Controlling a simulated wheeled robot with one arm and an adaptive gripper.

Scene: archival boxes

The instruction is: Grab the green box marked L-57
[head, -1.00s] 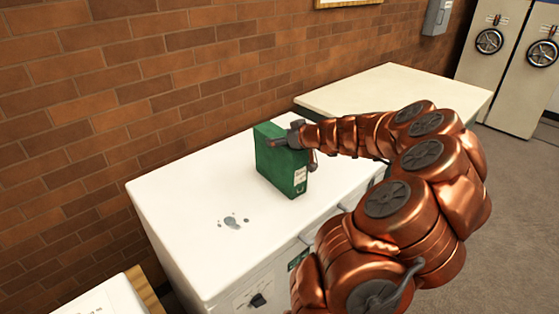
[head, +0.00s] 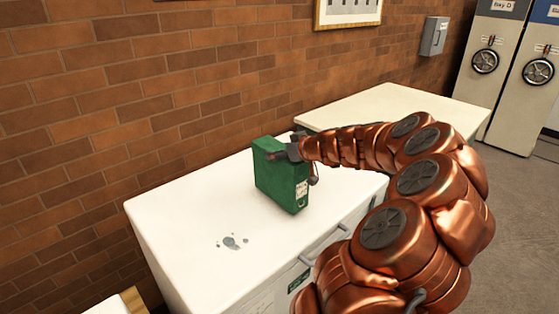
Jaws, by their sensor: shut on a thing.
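A green box (head: 277,186) stands upright on the white cabinet top (head: 180,205). A pale label with dark marks shows on its narrow front side, too small to read, so I cannot tell whether it says L-57. My gripper (head: 289,154) is at the upper right part of the box and is shut on it. One finger lies along the top of the broad left face; the other shows by the right edge. Part of the box is hidden behind the gripper. I cannot tell whether its base is clear of the surface.
A second cream surface (head: 400,105) stands behind my arm. A brick wall (head: 150,110) runs along the back. Grey safe-like doors (head: 497,75) stand at the far right.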

